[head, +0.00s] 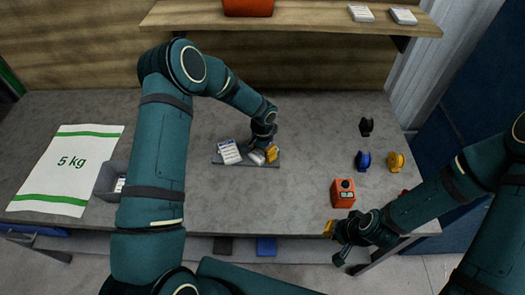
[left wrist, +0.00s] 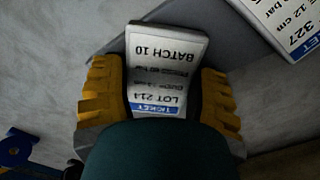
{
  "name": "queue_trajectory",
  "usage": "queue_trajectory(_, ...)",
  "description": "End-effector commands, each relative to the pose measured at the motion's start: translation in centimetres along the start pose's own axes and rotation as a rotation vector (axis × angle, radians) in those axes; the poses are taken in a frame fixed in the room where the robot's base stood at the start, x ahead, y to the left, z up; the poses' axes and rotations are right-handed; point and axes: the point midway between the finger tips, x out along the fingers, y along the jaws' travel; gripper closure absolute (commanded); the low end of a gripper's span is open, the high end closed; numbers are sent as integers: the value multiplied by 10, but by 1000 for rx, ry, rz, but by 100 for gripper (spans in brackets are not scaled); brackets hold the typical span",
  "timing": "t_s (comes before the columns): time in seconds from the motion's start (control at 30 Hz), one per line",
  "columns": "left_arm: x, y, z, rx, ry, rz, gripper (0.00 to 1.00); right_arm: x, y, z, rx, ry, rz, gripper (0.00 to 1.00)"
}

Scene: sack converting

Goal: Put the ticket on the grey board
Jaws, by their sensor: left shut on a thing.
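In the left wrist view, a white ticket (left wrist: 165,60) with a blue band, reading LOT 214 and BATCH 10, lies between the yellow fingers of my left gripper (left wrist: 160,95). My left gripper (head: 266,154) is shut on this ticket (head: 256,157), over the right part of the grey board (head: 273,164). The board also shows behind the ticket in the wrist view (left wrist: 228,45). I cannot tell whether the ticket touches the board. My right gripper (head: 333,244) is at the table's front edge, its fingertips apart and empty.
Another ticket (head: 229,152) lies on the board's left part, close to the held one. A grey bin (head: 107,182) and a 5 kg sack (head: 70,165) are at left. An orange device (head: 343,193) and blue (head: 362,161), yellow (head: 396,161) and black (head: 366,127) items stand at right.

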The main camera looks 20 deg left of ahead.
Motion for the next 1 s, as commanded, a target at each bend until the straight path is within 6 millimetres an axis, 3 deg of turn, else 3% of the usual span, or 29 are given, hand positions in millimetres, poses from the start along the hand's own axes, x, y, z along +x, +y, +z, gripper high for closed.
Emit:
queue_trajectory(0.27,3,0,0,0,1,0,74,4,1,1,-1,-1,0,100)
queue_trajectory(0.3,3,0,0,0,0,0,24,3,1,1,-1,-2,0,100)
queue_trajectory(0.33,2,0,0,0,0,0,14,3,1,1,-1,-2,0,100)
queue_trajectory(0.37,2,0,0,0,0,0,11,3,1,1,-1,-2,0,100)
queue_trajectory(0.77,-2,0,0,0,0,0,11,-2,-1,0,0,0,0,100)
queue_trajectory(1.0,-43,-1,-1,-2,5,-2,11,-3,-1,0,0,0,-1,100)
